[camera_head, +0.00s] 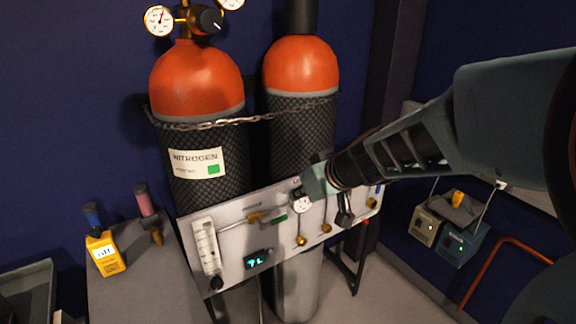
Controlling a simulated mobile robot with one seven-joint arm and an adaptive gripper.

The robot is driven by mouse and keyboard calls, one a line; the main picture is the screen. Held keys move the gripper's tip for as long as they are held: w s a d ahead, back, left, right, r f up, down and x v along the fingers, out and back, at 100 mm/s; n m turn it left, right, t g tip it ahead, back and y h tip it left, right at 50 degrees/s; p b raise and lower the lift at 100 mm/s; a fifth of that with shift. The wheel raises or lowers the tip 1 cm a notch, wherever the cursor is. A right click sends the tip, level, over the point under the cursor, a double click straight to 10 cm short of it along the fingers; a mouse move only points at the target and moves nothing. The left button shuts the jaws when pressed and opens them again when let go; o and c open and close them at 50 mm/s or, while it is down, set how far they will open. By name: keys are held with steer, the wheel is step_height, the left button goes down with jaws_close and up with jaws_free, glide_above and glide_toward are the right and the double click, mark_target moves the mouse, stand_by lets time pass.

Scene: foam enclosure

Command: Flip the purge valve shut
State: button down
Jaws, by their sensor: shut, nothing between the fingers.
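A pale panel (234,250) stands in front of two gas cylinders and carries the valves. A brass valve with a green lever (279,218) sits left of the panel's middle, its lever pointing right and slightly up. Its label is too small to read, so I cannot confirm it is the purge valve. Several small brass fittings (301,240) and a black part (345,212) are further right. My gripper (308,187) is shut and empty, over the panel's upper edge near a round white dial (302,204), right of and above the green lever. My wrist hides part of the panel's top.
A nitrogen cylinder (197,82) and a second cylinder (301,64) stand behind the panel, with a chain (200,124) across them. A flowmeter (208,247) and lit display (256,260) are on the panel. A yellow meter (104,254) stands left.

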steer(key=f+b+x, duration=0.1)
steer(key=x, duration=0.5)
steer(key=s+d+f+b+x, duration=0.1)
steer(key=b+x, duration=0.1)
steer(key=x, duration=0.5)
steer(key=shift+s, duration=0.35)
